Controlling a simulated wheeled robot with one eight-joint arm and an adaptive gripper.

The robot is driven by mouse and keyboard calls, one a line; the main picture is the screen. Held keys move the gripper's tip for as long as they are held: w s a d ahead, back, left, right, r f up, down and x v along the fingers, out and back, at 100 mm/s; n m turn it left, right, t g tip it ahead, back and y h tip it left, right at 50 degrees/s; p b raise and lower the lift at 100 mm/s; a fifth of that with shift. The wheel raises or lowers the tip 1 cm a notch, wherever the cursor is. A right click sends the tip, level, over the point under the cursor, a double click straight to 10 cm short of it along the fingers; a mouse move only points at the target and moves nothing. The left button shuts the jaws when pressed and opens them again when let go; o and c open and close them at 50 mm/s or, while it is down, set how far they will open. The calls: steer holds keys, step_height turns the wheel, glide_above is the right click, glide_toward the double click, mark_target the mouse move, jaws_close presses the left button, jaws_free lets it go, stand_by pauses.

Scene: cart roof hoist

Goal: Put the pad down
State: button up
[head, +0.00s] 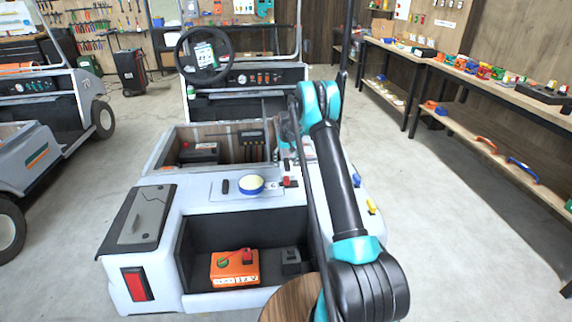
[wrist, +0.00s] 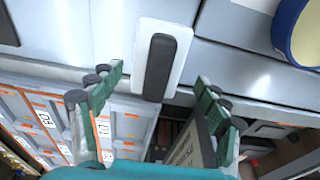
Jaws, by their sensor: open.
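A round, pad-like thing (head: 250,183) with a cream top and a blue rim lies on the cart's pale rear deck; I cannot tell for sure that it is the pad. It also shows, cut off, at the upper right of the wrist view (wrist: 297,35). A black bar (head: 226,187) on a pale plate lies just left of it. In the wrist view the bar (wrist: 160,66) is beyond and between my fingertips. My gripper (wrist: 158,83) is open, its two green fingers apart, with nothing seen held. In the head view my arm largely hides it.
The cart's open bay (head: 230,150) lies behind the deck. An orange box (head: 235,268) sits in the rear recess. A steering wheel (head: 204,55) stands farther back. Shelving with tools (head: 490,85) lines the right wall. The floor right of the cart is clear.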

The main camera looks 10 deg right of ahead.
mark_target(286, 164)
step_height(286, 164, up, 11)
steer(key=s, duration=0.2)
steer(key=s+d+r, duration=0.2)
steer(key=s+r, duration=0.6)
steer(key=s, duration=0.4)
steer(key=s+r+t, duration=0.1)
steer(key=s+r, duration=0.1)
steer(key=s, duration=1.2)
steer(key=s+d+f, duration=0.1)
steer(key=s+f, duration=0.2)
steer(key=s, duration=1.1)
steer(key=s+d+f+t, duration=0.1)
steer(key=s+f, duration=0.2)
steer(key=s, duration=1.1)
steer(key=shift+f+t, duration=0.2)
steer(key=shift+t, duration=0.1)
steer(key=shift+o, duration=0.6)
steer(key=shift+w, duration=0.1)
